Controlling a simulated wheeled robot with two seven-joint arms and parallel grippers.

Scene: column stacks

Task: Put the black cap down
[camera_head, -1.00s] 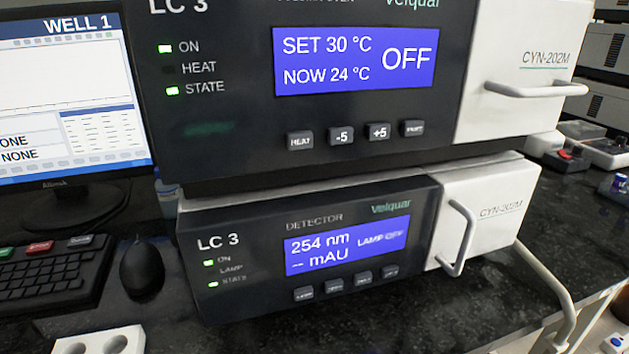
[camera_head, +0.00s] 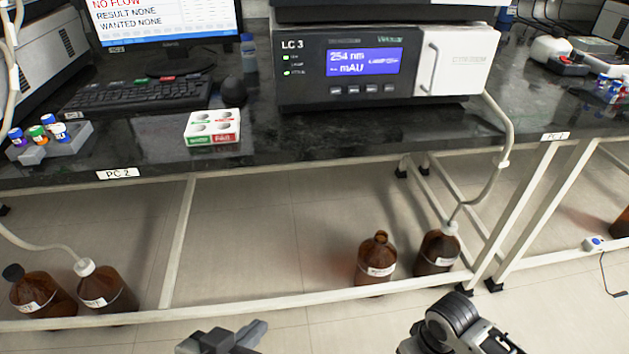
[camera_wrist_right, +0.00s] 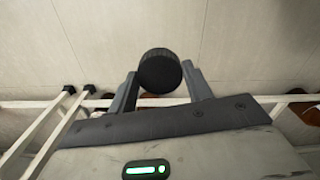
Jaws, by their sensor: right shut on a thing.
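The black cap (camera_wrist_right: 160,72) is round with a ridged edge. In the right wrist view it sits between the fingertips of my right gripper (camera_wrist_right: 160,84), which is shut on it, above the pale floor.
A white-capped brown bottle (camera_head: 437,254) with a tube stands beside the open one. Two more brown bottles stand at far left, one black-capped (camera_head: 40,293). The black bench top (camera_head: 340,141) holds a red-green-white tray (camera_head: 212,138), a vial rack (camera_head: 50,143) and the LC 3 detector (camera_head: 300,95).

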